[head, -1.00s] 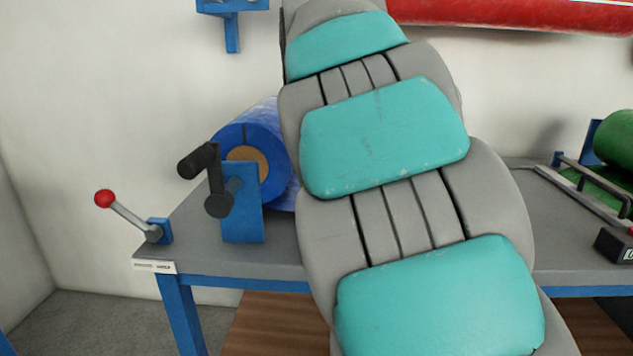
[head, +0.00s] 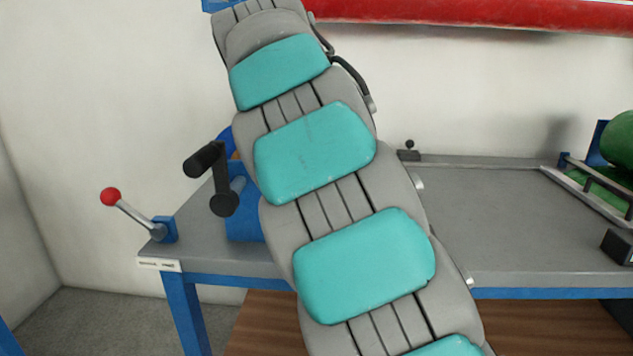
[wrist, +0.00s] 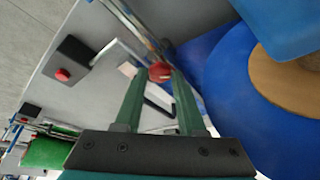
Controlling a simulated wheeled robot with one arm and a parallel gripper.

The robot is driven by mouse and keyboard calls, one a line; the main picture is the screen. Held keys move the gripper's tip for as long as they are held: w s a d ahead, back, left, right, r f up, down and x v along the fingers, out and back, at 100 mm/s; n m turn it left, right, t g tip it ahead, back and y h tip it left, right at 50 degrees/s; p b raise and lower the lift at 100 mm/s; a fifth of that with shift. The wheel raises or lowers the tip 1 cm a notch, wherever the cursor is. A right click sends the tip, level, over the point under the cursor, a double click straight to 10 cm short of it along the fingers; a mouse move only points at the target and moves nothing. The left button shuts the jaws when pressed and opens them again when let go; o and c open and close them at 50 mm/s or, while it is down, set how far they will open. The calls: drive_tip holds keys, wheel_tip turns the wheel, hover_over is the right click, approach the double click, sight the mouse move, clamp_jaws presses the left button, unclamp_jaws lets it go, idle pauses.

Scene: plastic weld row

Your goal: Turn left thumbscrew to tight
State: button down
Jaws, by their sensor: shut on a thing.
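In the wrist view, my gripper (wrist: 160,78) has two green fingers closed on a small round red knob (wrist: 159,71). The knob sits at the fingertips beside a metal rail (wrist: 138,27). It may be the left thumbscrew, but its shape is mostly hidden by the fingers, and I cannot tell how tight it is. In the head view, my padded arm covers the middle of the bench, and neither the gripper nor the red knob shows there.
A blue film roll (wrist: 235,90) is close on the right in the wrist view. A black box with a red button (wrist: 69,66) is on the left. The grey bench (head: 480,210) carries a red-balled lever (head: 110,197), a black crank (head: 222,180) and a green roll (head: 620,145).

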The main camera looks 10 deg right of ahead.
drive_tip(key=shift+w+m, duration=0.1)
drive_tip(key=shift+m, duration=0.4)
drive_tip(key=c, duration=0.5)
unclamp_jaws()
